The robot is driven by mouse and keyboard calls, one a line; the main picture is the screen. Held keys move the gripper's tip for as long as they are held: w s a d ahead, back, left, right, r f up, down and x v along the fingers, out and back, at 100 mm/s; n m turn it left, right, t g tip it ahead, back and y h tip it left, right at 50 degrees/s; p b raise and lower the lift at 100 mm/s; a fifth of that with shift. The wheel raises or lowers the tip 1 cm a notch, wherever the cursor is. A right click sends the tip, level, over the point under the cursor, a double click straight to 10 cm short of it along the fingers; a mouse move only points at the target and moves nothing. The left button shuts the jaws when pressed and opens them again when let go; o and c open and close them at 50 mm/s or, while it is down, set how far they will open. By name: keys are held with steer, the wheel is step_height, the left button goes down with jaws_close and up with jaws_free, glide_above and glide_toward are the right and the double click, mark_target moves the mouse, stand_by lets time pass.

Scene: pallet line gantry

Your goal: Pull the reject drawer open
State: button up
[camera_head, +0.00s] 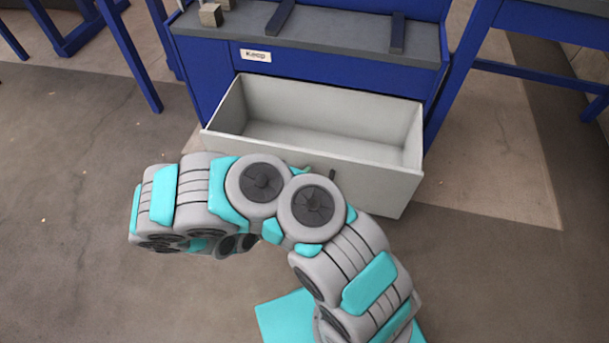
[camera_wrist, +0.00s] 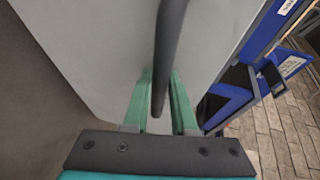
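A light grey drawer (camera_head: 375,178) stands pulled well out of the blue bench, and its inside looks empty. A dark bar handle (camera_wrist: 165,60) on its front fills the middle of the wrist view; a dark piece of it (camera_head: 331,175) shows in the head view. My gripper (camera_wrist: 161,85) has its two teal fingers on either side of the handle, close against it near the tips. In the head view my arm hides the gripper and part of the drawer front. No reject label is readable.
The blue bench (camera_head: 300,58) has a grey top with dark bars and a small block (camera_head: 211,15). A label reading "Keep" (camera_head: 256,55) is above the drawer. Blue frames stand left and right. The floor (camera_head: 490,270) at right and left is clear.

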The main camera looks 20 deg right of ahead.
steer(key=o, duration=0.4)
steer(key=v, duration=0.7)
steer(key=shift+s+a, duration=0.25)
steer(key=shift+a, duration=0.05)
stand_by(0.5)
steer(key=s+d+r+m+g, duration=0.3)
steer(key=d+r+m+g, duration=0.1)
steer(key=r+m, duration=0.35)
steer(key=s+d+r+m+g+y, duration=0.1)
steer(key=s+d+r+m+g, duration=0.25)
steer(key=r+m, duration=0.4)
steer(key=s+d+r+m+g, duration=0.35)
steer(key=r+m, duration=0.25)
steer(key=m, duration=0.4)
steer(key=s+a+r+m+y, duration=0.4)
steer(key=s+r+m+y, duration=0.1)
steer(key=m, duration=0.4)
steer(key=s+a+r+m+y, duration=0.4)
steer(key=s+m+y, duration=0.3)
steer(key=s+m, duration=0.2)
steer(key=shift+s+a+r+m+t, duration=0.3)
steer(key=shift+s+a+r, duration=0.05)
steer(key=shift+s+a, duration=0.5)
